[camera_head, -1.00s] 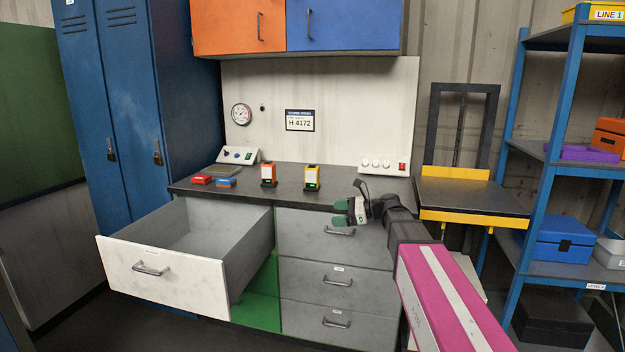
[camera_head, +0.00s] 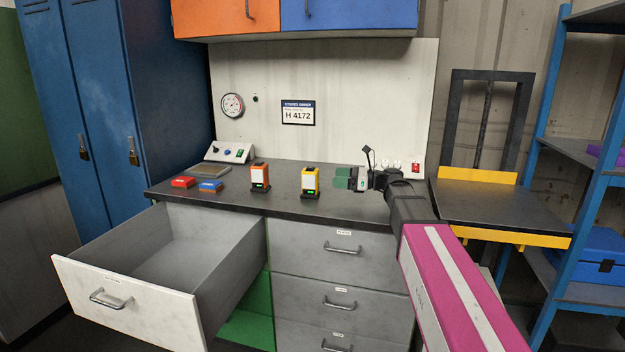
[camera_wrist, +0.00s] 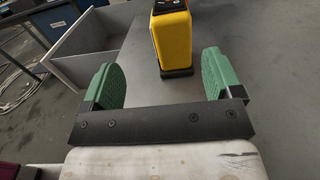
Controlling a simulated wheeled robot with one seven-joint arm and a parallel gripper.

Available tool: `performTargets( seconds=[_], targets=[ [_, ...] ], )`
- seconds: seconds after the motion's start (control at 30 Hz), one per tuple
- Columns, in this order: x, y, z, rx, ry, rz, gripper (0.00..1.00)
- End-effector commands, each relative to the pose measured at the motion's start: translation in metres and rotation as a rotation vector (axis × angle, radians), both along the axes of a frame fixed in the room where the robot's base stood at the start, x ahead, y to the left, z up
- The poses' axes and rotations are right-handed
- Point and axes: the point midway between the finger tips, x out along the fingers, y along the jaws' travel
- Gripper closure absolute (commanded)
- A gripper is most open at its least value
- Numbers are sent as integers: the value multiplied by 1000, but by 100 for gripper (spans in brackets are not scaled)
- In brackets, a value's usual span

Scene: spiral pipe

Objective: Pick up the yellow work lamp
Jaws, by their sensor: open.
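The yellow work lamp (camera_head: 310,181) stands upright on the dark worktop, with a white front panel and a dark base. In the wrist view the yellow work lamp (camera_wrist: 171,38) is ahead of my gripper, at the top centre, in line with the gap between the fingers. My gripper (camera_head: 343,179) has green fingertips and is just right of the lamp, above the worktop. In the wrist view my gripper (camera_wrist: 160,80) is open and empty, its fingers wide apart. The lamp appears beyond the fingertips, not between them.
A similar orange lamp (camera_head: 260,177) stands left of the yellow one. Red (camera_head: 183,182) and blue (camera_head: 210,186) small boxes lie further left. An open drawer (camera_head: 130,299) juts out at the front left. A yellow-edged platform (camera_head: 510,237) is to the right.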

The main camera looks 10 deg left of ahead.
Motion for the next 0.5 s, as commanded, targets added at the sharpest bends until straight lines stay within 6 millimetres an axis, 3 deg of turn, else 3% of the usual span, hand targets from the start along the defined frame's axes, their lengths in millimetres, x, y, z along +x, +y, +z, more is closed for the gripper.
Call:
performTargets(
  seconds=[0.23,0.5],
  targets=[
    [1,12,2,5,4,2,15],
    [4,50,1,4,4,3,15]
  ],
)
